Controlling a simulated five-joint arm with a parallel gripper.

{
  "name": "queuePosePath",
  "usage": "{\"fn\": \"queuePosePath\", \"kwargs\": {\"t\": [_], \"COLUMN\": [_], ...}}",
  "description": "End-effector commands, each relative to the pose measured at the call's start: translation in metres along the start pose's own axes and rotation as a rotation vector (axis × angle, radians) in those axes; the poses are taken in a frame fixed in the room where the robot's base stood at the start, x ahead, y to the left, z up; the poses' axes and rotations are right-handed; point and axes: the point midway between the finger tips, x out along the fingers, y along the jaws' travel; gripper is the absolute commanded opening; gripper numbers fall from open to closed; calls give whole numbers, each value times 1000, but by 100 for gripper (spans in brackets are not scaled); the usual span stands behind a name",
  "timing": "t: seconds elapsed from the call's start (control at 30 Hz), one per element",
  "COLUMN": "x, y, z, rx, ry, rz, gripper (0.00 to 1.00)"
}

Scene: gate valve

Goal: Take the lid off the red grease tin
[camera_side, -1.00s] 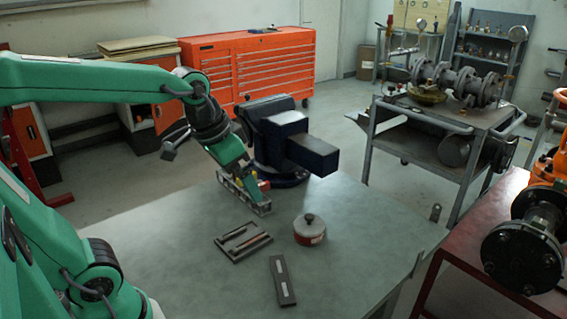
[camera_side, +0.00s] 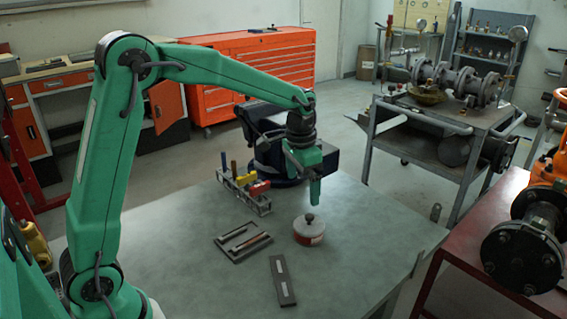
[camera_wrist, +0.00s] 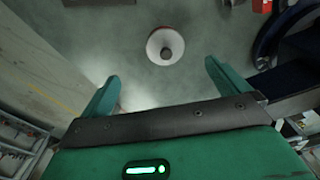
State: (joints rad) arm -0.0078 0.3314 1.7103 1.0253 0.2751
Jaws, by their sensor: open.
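The red grease tin (camera_side: 309,239) stands upright on the grey-green table in the side view. Its pale lid (camera_side: 297,226) sits on it, with a dark knob (camera_side: 309,217) on top. My gripper (camera_side: 313,194) points down just above the tin and looks apart from it. In the wrist view the lid (camera_wrist: 154,47) and its knob (camera_wrist: 165,53) show from above, beyond the gap between the two green fingers of my gripper (camera_wrist: 161,72). The fingers are spread and nothing is between them. The tin's red side is mostly hidden in that view.
A rack of coloured-handled tools (camera_side: 247,200) stands left of the tin, behind a shallow tray (camera_side: 237,256) with rods. A dark flat bar (camera_side: 282,281) lies in front. A dark blue vise (camera_side: 265,150) is behind my gripper. The table right of the tin is clear.

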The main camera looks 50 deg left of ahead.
Motion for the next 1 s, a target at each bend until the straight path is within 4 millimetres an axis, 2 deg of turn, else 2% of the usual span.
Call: {"fn": "queuePosePath", "kwargs": {"t": [0.1, 0.3, 0.63, 1.0], "x": [23, 46, 54, 78], "y": [-4, -8, -9, -9], "z": [-14, -27, -30, -28], "rx": [20, 43, 49, 49], "ry": [-34, -65, -73, -73], "rz": [10, 20, 22, 22], "gripper": [100, 100, 100, 100]}}
